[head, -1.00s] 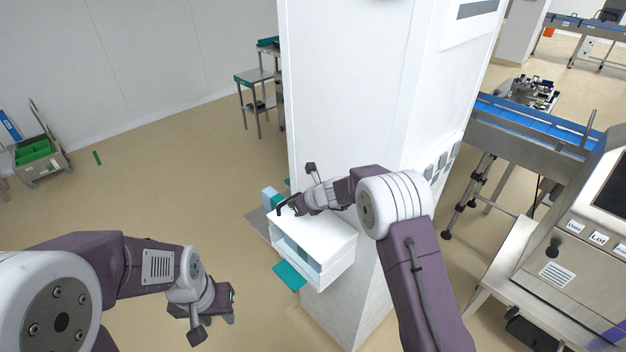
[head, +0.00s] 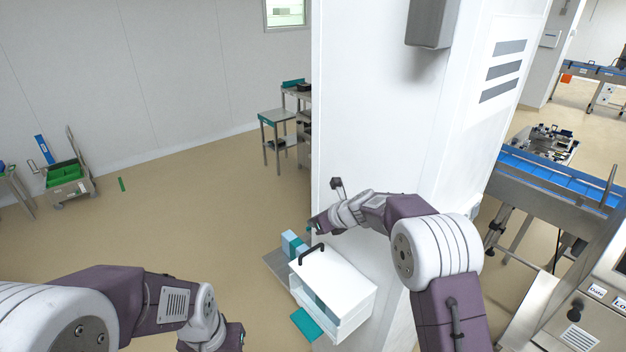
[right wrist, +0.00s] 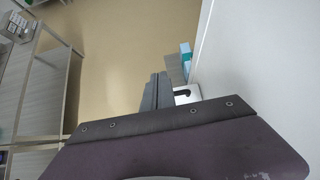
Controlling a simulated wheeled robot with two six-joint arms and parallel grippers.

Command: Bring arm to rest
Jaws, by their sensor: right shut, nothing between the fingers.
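My right arm reaches in front of the white column. Its gripper (head: 318,224) is up beside the column, above and apart from the white box with the dark handle. In the right wrist view the dark fingers (right wrist: 156,92) are together with nothing between them. My left gripper (head: 228,338) hangs low at the bottom edge of the head view, over the floor and partly cut off. Its fingers cannot be made out.
The white box (head: 350,283) with its dark handle (head: 311,254) is on the white column (head: 365,100). Teal and light-blue items (head: 294,243) are beside it. A blue conveyor (head: 550,178) and a steel machine (head: 560,310) stand right. Floor (head: 200,215) at left is open.

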